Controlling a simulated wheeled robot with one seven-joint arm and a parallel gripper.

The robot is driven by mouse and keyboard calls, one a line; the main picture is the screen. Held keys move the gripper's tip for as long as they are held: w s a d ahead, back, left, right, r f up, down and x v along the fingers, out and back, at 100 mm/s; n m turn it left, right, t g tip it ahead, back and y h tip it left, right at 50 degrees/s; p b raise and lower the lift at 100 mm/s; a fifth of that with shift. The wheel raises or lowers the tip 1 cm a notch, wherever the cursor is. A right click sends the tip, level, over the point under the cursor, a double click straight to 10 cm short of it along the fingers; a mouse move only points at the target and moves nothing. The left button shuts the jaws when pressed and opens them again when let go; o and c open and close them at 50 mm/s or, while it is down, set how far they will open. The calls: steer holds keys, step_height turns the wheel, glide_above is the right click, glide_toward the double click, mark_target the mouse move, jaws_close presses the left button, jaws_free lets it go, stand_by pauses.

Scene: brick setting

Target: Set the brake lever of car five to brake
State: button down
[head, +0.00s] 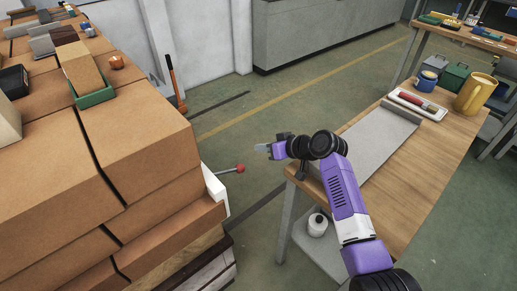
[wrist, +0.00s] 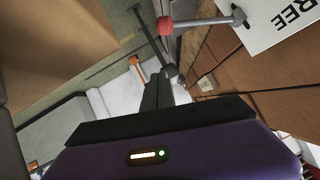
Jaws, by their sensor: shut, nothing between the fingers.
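The brake lever is a short grey rod with a red knob (head: 240,168). It sticks out to the right from a white plate (head: 216,189) on the side of the brick-laden stack. In the wrist view the red knob (wrist: 165,24) is at top centre, and the white plate (wrist: 280,22) at top right shows upside-down letters "REE". My gripper (head: 262,148) points left, a little above and right of the knob in the head view. Its fingers (wrist: 168,74) are together and empty, apart from the knob in the picture. No car number is readable.
Large brown blocks (head: 150,140) fill the left, with small items on top. A wooden table (head: 437,135) on the right, under my arm, holds a tray (head: 418,104) and a yellow mug (head: 476,93). Green floor lies between.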

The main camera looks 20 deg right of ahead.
steer(key=d+v, duration=0.1)
steer(key=v, duration=0.6)
steer(key=shift+d, duration=0.2)
steer(key=shift+f, duration=0.1)
